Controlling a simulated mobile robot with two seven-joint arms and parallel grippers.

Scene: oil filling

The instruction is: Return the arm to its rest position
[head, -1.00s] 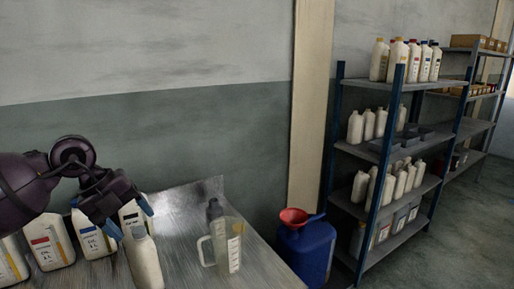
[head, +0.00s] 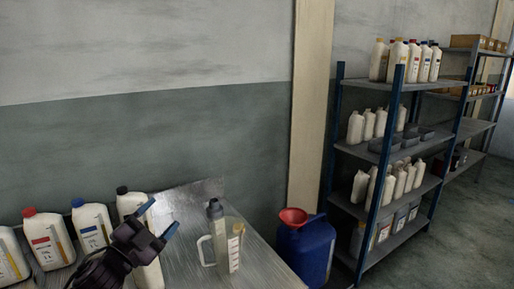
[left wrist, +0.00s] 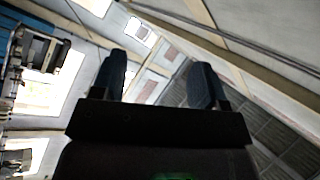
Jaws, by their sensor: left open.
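My left gripper (head: 160,222) is low in the head view, in front of the bottles at the back of the metal table. Its blue-tipped fingers are spread apart, point up and to the right, and hold nothing. In the left wrist view the two dark fingers (left wrist: 161,82) stand apart with only the ceiling and windows between them. Part of the white bottle behind the gripper is hidden by it. My right gripper does not show in either view.
White bottles with red (head: 50,240), blue (head: 92,228) and black caps stand on the metal table (head: 190,262). A clear measuring jug (head: 220,252) stands right of my gripper. A blue drum (head: 308,250) with a red funnel (head: 293,217) and a loaded shelf rack (head: 385,150) stand further right.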

